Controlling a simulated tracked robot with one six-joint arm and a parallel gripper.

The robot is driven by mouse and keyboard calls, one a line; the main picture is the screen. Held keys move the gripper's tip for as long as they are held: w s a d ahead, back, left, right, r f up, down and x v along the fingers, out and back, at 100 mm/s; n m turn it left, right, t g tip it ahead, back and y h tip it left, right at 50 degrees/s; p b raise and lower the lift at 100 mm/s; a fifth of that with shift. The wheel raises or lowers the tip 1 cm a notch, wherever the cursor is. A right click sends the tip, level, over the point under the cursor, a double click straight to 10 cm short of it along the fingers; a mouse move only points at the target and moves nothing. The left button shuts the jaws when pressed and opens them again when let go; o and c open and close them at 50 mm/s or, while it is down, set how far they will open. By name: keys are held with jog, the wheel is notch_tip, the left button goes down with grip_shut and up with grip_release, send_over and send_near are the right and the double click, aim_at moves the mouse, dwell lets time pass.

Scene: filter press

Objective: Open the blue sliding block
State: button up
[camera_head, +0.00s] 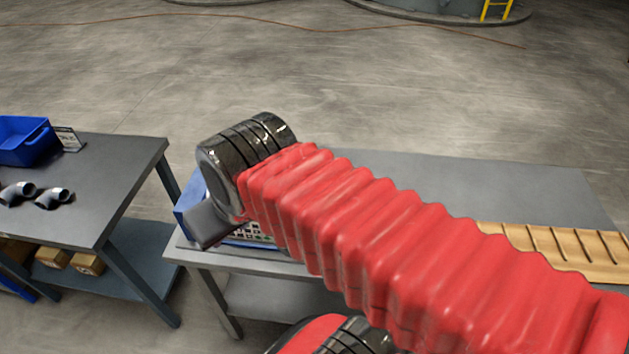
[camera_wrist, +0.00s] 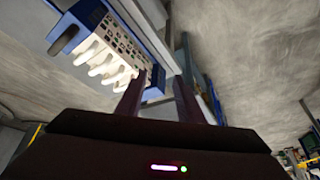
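In the wrist view, a filter press with white handled plates (camera_wrist: 105,62) and a perforated top lies at upper left. One blue end block (camera_wrist: 72,32) is at its far left end; another blue part (camera_wrist: 154,93) is at its near right end. I cannot tell which is the sliding block. My gripper (camera_wrist: 157,76) is open, its two dark fingers apart. The near blue part shows between them; contact cannot be told. In the head view, my red-sleeved arm hides most of the press, leaving a blue part (camera_head: 188,197) at the table's left end.
The grey worktable (camera_head: 470,180) holds a slotted wooden rack (camera_head: 560,250) at right. A second table (camera_head: 110,165) at left holds a blue bin (camera_head: 25,142) and dark pipe elbows (camera_head: 52,198). A floor gap separates the tables.

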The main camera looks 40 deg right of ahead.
jog(key=d+r+m+g, duration=0.1)
jog(key=d+m, duration=0.2)
jog(key=d, duration=0.5)
jog(key=d+r+m+g+y, duration=0.1)
jog(key=d+r+m, duration=0.1)
jog(key=d, duration=0.6)
jog(key=d+r+m+g, duration=0.1)
jog(key=d+r+m, duration=0.1)
jog(key=d+m, duration=0.3)
jog(key=d, duration=0.3)
jog(key=shift+w+d+r+g, duration=0.2)
jog(key=shift+w+d+g, duration=0.1)
jog(key=shift+w+d, duration=0.1)
jog(key=shift+f, duration=0.15)
jog(key=f, duration=0.4)
jog(key=w+a+f, duration=0.1)
jog(key=f, duration=0.4)
jog(key=w+f, duration=0.1)
jog(key=f, duration=0.3)
jog(key=shift+a+f, duration=0.15)
jog(key=shift+a, duration=0.2)
jog(key=shift+c, duration=0.3)
grip_shut()
